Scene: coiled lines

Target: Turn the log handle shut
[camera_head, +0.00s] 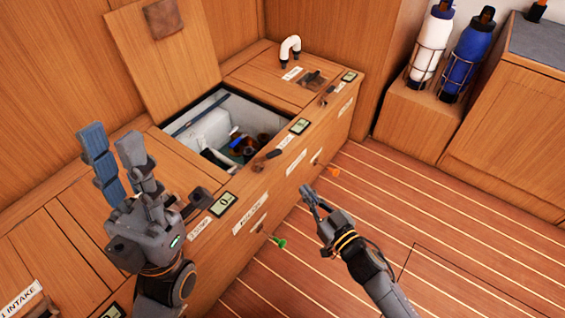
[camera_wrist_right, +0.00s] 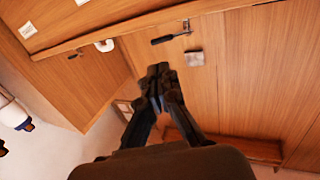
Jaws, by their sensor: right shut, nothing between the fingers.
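The labels are too small to tell which is the log handle. In the right wrist view, a black handle (camera_wrist_right: 170,38) lies sideways on the wood, with another (camera_wrist_right: 75,54) further left. My right gripper (camera_head: 309,192) is shut and empty, over the floor in front of the bench, apart from the handles; its fingertips (camera_wrist_right: 160,72) meet. My left gripper (camera_head: 110,145) is open above the bench top.
An open hatch (camera_head: 183,127) in the bench top shows pipes and fittings inside; its lid (camera_head: 160,50) leans against the wall. A white bent pipe (camera_head: 290,48) stands behind. A white bottle (camera_head: 431,40) and a blue bottle (camera_head: 466,60) stand at the right. The striped floor is clear.

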